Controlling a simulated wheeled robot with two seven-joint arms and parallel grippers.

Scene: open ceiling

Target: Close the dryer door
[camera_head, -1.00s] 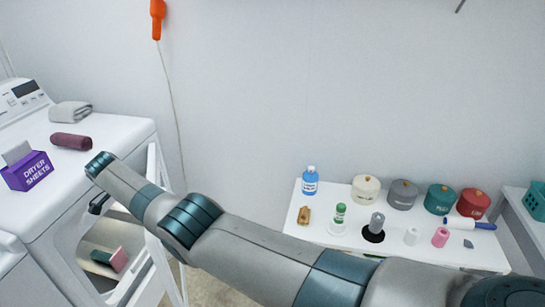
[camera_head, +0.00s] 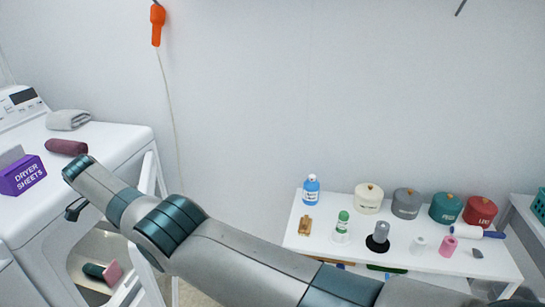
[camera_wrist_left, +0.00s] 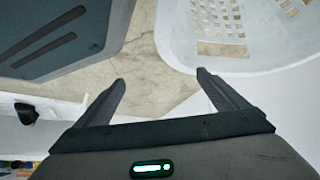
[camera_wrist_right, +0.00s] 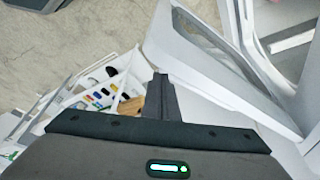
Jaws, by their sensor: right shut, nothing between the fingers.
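The white dryer (camera_head: 120,143) stands at the left in the head view. Its door (camera_head: 149,175) is a white frame standing open and partly hidden behind my right arm. The dark right gripper (camera_head: 75,210) is at the dryer's front, near the opening. In the right wrist view the right gripper (camera_wrist_right: 161,95) is shut and empty, with a white frame (camera_wrist_right: 195,75) close beside it; contact is unclear. My left gripper (camera_wrist_left: 160,82) is open and empty in its wrist view, low over the floor, and outside the head view.
A purple dryer sheets box (camera_head: 22,175) and folded cloths (camera_head: 68,120) lie on the dryer. A low white table (camera_head: 300,235) with bottles and canisters stands at the right. A white basket (camera_wrist_left: 240,55) is near my left gripper, beside bare floor.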

